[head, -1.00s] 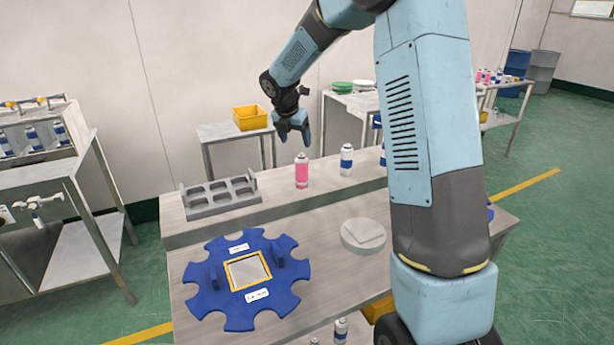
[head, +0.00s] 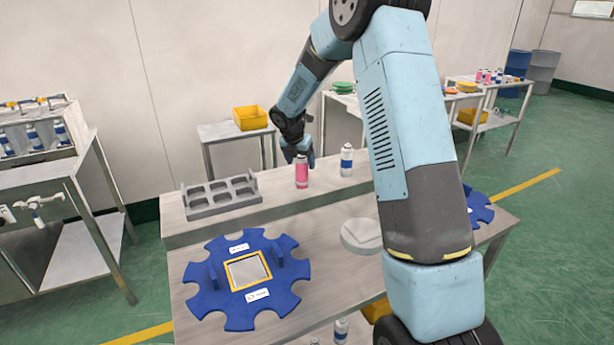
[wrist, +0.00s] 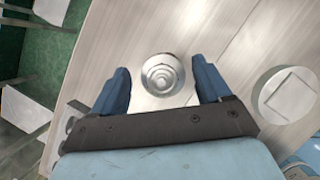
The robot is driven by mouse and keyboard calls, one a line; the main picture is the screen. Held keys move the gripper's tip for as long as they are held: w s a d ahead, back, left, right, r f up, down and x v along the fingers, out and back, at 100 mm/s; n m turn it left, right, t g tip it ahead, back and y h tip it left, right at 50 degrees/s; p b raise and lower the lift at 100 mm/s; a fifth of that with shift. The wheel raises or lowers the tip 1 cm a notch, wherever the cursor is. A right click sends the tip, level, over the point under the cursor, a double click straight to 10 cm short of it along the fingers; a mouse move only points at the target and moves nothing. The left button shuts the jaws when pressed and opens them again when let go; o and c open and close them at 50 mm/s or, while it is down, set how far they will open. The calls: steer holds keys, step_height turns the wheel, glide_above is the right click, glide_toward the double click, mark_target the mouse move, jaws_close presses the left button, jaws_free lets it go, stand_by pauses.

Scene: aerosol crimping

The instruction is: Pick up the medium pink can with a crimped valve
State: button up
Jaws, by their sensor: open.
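The pink can (head: 302,172) stands upright on the raised back shelf of the workbench, with a silvery top and a white band. In the wrist view I look down on a can's round metal top (wrist: 162,75) with concentric rings, between and slightly beyond my fingertips. My gripper (head: 299,154) is at the can's top in the head view, partly behind it. In the wrist view my gripper (wrist: 160,84) is open, with one blue finger on each side of the can top. No contact is visible.
A white and blue can (head: 346,160) stands to the right of the pink can. A grey rack (head: 222,204) with empty holes stands to the left. A blue notched wheel (head: 215,298) and a pale round disc (head: 356,248) lie in front.

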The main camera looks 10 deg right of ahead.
mark_target(302, 167)
steer(key=x, duration=0.3)
steer(key=shift+d+f, duration=0.1)
steer(key=shift+f, duration=0.2)
steer(key=c, duration=1)
